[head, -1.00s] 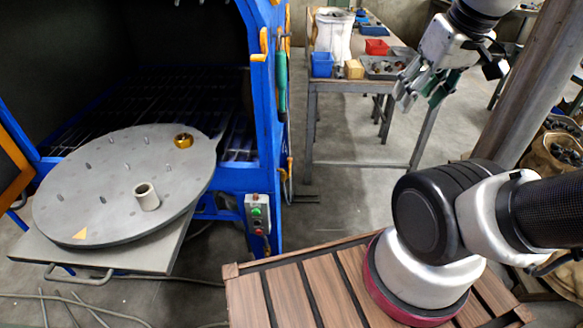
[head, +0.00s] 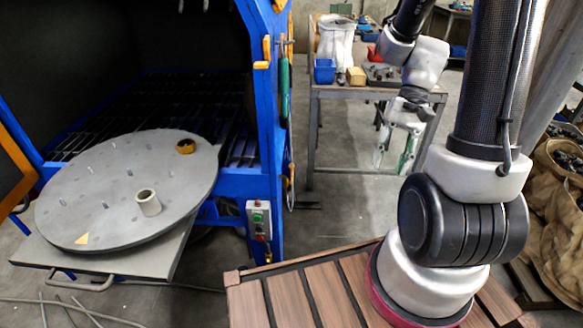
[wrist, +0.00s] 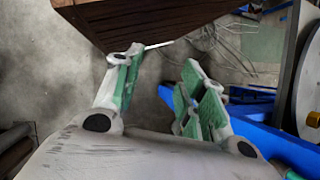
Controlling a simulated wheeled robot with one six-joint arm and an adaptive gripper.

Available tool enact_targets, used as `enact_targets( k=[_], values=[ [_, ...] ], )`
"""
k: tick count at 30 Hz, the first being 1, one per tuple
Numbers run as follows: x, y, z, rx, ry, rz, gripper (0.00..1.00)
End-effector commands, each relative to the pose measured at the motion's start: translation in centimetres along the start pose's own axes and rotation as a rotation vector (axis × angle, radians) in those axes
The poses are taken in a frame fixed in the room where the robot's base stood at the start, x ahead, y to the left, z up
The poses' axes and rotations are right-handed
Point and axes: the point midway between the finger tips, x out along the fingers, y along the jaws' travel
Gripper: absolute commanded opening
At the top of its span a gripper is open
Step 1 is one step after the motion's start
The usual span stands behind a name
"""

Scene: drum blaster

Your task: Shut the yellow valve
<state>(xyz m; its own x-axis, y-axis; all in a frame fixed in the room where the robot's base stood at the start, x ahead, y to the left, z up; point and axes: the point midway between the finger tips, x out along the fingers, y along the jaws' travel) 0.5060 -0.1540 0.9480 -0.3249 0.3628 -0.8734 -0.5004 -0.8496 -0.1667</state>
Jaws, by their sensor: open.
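Small yellow-orange parts (head: 267,48) sit on the edge of the blue cabinet (head: 262,150) in the head view; I cannot tell whether one is the yellow valve's handle. A yellowish line runs low on the cabinet's right side, too small to make out. My gripper (head: 392,160) is open and empty, pointing down to the right of the cabinet, in front of the workbench. In the wrist view its green-padded fingers (wrist: 160,68) are spread with floor beyond them. It touches nothing that I can see.
A round grey turntable (head: 105,195) with pegs, a ring and a sleeve stands out from the cabinet. A control box (head: 259,220) hangs on its post. The workbench (head: 345,92) holds bins. Sacks (head: 555,190) are at right. Open floor lies between cabinet and bench.

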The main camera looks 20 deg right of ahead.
Motion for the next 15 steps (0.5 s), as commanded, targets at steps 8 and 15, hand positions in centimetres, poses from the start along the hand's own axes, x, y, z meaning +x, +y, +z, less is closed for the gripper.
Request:
enact_targets(
  k=[8,15],
  values=[
    [8.4,-3.1,-4.4,0.320,-0.352,-0.277,0.41],
    [14.9,-7.6,-9.5,0.607,-0.603,-0.595,0.41]
  ],
)
